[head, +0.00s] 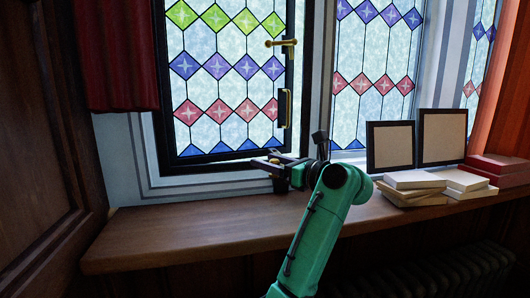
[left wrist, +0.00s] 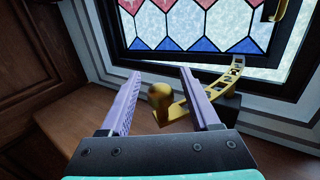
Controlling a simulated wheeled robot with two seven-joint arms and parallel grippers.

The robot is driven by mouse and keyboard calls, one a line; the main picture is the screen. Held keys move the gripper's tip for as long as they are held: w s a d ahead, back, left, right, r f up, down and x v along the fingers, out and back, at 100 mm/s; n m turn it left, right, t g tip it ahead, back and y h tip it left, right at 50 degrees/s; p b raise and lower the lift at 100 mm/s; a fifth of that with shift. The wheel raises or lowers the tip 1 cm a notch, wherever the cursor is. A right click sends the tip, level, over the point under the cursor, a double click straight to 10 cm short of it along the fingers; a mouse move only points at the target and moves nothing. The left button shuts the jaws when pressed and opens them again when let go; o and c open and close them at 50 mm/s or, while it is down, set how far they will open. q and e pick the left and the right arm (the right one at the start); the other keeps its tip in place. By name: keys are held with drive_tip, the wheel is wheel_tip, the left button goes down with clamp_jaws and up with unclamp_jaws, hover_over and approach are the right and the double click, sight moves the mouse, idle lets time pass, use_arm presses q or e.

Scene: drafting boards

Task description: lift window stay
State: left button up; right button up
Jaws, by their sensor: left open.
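The window stay (left wrist: 236,72) is a brass bar with holes, and it shows best in the left wrist view. It runs from the bottom edge of the dark window frame toward me and ends in a rounded brass knob (left wrist: 160,97). My left gripper (left wrist: 157,76) is open, with one finger on each side of the knob and visible gaps to it. In the head view my left gripper (head: 266,163) is at the bottom of the stained-glass window (head: 216,112), just above the sill. There the gripper hides most of the stay. My right gripper is not in view.
The wooden sill (head: 150,232) is clear on the left. On the right stand two dark picture frames (head: 390,146) and stacked books (head: 412,182). A red curtain (head: 110,55) hangs at upper left. Brass handle hardware (head: 284,107) is on the window's right edge.

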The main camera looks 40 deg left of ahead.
use_arm(q)
drive_tip(key=shift+a, duration=0.7)
drive_tip(key=shift+d, duration=0.1)
clamp_jaws()
idle(0.8)
